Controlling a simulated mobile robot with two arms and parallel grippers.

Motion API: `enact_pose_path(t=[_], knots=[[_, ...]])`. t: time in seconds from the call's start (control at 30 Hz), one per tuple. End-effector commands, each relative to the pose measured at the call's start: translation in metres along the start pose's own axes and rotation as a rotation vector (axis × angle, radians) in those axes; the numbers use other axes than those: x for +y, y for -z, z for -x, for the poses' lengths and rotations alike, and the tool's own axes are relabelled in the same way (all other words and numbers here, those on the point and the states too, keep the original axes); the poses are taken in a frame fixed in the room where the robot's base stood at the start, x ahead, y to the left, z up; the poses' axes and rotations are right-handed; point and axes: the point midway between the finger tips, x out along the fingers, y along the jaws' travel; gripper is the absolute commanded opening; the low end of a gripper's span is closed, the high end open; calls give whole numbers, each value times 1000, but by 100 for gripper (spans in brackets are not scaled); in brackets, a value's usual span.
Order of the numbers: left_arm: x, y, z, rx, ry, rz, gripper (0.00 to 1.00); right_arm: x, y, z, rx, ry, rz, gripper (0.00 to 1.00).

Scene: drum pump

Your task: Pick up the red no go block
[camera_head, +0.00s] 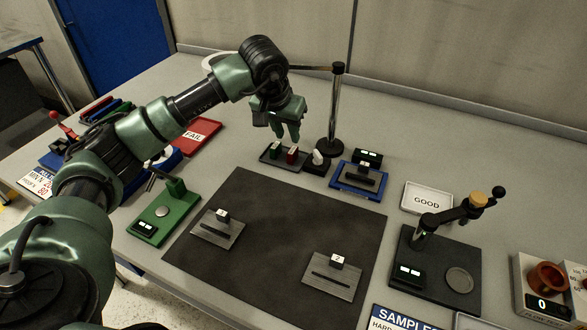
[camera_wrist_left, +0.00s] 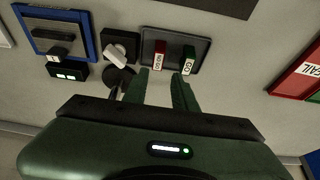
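The red no go block (camera_head: 292,156) stands in a dark grey tray (camera_head: 268,158) near the back of the table. In the left wrist view, the red block (camera_wrist_left: 159,56) has a white NO GO label and stands beside the green GO block (camera_wrist_left: 188,60). My left gripper (camera_head: 287,138) points down just above the tray and blocks. In the left wrist view, my left gripper's fingers (camera_wrist_left: 160,76) are apart with nothing between them, and the red block lies beyond the gap. My right gripper is not in view.
A black holder with a white piece (camera_head: 318,160) and a blue-framed fixture (camera_head: 359,179) are close by. A red FAIL tray (camera_head: 197,136) lies left. A dark mat (camera_head: 275,235) lies in front.

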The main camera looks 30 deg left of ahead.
Motion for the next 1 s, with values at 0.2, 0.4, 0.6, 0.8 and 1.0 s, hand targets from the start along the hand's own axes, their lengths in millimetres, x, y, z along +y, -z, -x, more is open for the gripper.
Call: enact_pose_path(t=[0.2,0.4,0.6,0.8,1.0], knots=[[1,-2,-18,-3,-1,0,27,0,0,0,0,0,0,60],[3,-4,-41,-3,-2,0,27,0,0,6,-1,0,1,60],[4,-6,-71,-2,-2,2,27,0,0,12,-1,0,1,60],[4,-6,-81,1,-1,-1,27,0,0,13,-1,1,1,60],[4,-6,-81,1,-1,-1,13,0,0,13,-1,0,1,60]])
